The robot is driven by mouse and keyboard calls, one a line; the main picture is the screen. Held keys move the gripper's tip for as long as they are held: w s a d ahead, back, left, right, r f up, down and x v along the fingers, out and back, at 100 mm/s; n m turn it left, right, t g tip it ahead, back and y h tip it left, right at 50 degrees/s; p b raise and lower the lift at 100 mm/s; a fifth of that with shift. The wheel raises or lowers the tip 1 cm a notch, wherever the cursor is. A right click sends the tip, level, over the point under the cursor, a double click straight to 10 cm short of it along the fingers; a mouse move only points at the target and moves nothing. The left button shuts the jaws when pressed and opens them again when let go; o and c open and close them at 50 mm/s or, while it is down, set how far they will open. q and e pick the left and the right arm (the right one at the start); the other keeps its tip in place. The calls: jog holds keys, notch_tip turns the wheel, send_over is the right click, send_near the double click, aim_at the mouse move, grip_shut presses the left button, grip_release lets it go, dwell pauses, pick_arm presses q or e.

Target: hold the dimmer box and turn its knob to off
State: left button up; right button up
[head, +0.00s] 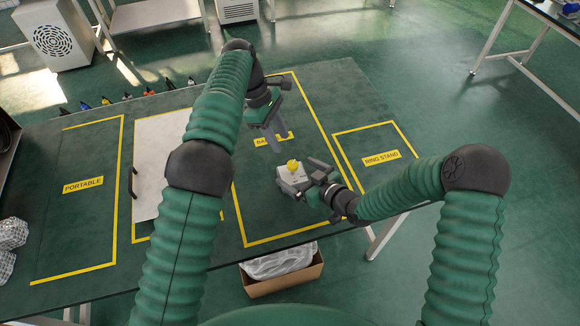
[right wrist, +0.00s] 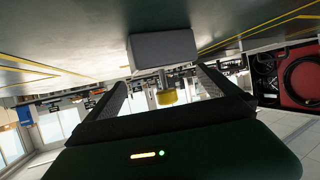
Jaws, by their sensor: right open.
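The dimmer box is a small white box (head: 289,175) with a yellow knob (head: 293,164) on top, on the green table near its front edge. My right gripper (head: 306,176) is open beside the box, its fingers pointing towards it. In the right wrist view the box (right wrist: 162,48) and its yellow knob (right wrist: 167,96) appear upside down, between and beyond the spread fingers. I cannot tell whether either finger touches the box. My left gripper (head: 276,136) points down above the table, behind the box and apart from it. Its fingers look parted, with nothing between them.
The green table (head: 85,225) has yellow-outlined zones; the "RING STAND" zone (head: 372,143) at right is empty. A white panel with a dark handle (head: 150,200) lies left of centre. Several small tools line the back edge. A cardboard box (head: 284,286) stands below the front edge.

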aim_at(288, 167)
jog(key=x, duration=0.5)
jog(key=shift+a, duration=0.15)
jog(key=shift+w+f, duration=0.15)
jog(key=shift+w, duration=0.15)
jog(key=c, duration=0.9)
jog(key=shift+s, duration=0.1)
jog(key=c, duration=0.5)
jog(key=o, duration=0.9)
jog(key=shift+f, duration=0.1)
jog(key=c, duration=1)
jog(key=shift+o, duration=0.2)
